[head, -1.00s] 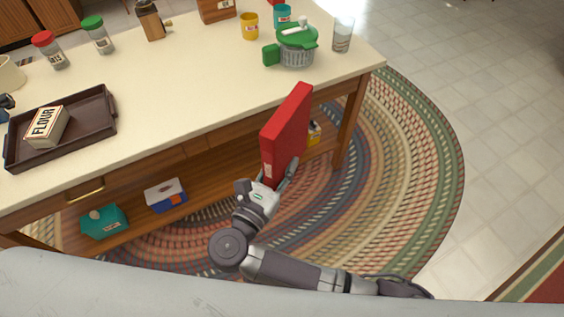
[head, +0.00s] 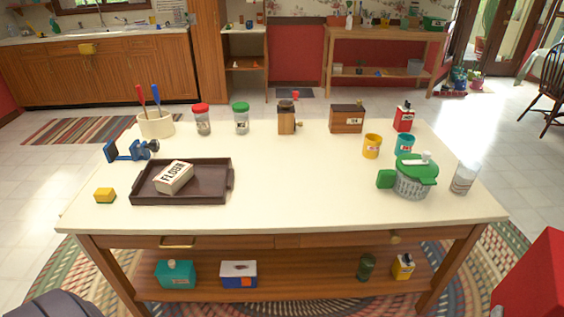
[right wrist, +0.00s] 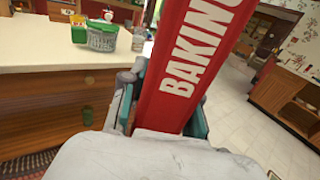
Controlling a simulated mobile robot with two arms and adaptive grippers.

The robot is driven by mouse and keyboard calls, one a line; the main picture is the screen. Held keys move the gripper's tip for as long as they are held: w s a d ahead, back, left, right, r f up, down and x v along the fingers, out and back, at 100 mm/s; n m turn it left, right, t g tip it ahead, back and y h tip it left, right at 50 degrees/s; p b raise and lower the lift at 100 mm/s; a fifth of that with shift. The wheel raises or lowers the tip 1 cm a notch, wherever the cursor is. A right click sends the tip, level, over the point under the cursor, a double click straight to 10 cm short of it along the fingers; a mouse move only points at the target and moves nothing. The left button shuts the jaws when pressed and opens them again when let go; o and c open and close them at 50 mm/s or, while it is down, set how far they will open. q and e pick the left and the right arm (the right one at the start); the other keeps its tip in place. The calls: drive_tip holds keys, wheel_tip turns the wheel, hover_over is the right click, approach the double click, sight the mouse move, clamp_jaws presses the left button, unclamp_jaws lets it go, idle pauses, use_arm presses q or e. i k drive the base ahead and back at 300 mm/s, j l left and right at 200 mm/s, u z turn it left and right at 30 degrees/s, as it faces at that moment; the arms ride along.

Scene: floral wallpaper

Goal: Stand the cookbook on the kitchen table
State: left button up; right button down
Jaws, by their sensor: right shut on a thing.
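The red cookbook (head: 537,282) shows at the lower right edge of the head view, in front of the table's right end. In the right wrist view the cookbook (right wrist: 191,62) has its spine toward me, with white "BAKING" lettering. My right gripper (right wrist: 165,115) is shut on the cookbook, one finger on each side of it. The kitchen table (head: 300,211) has a cream top, and its front middle is bare. The cookbook is held off the table, to the right of its front corner. My left gripper is not in view.
A brown tray (head: 181,197) with a flour box (head: 174,178) stands at the left. A green-lidded spinner (head: 413,178) and a glass (head: 464,178) stand near the right end. Jars, mugs and boxes line the back.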

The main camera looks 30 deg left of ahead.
sight(298, 184)
drive_tip(key=u, duration=0.4)
drive_tip(key=i+u, duration=0.15)
drive_tip(key=u, duration=0.2)
drive_tip(key=l+u, duration=0.1)
drive_tip(key=u, duration=0.3)
drive_tip(key=i+l+u, duration=0.1)
drive_tip(key=u, duration=0.3)
drive_tip(key=i+l+u, duration=0.25)
drive_tip(key=l, duration=0.15)
drive_tip(key=l+u, duration=0.2)
drive_tip(key=l, duration=0.2)
drive_tip(key=i+l+u, duration=0.25)
drive_tip(key=l, duration=0.6)
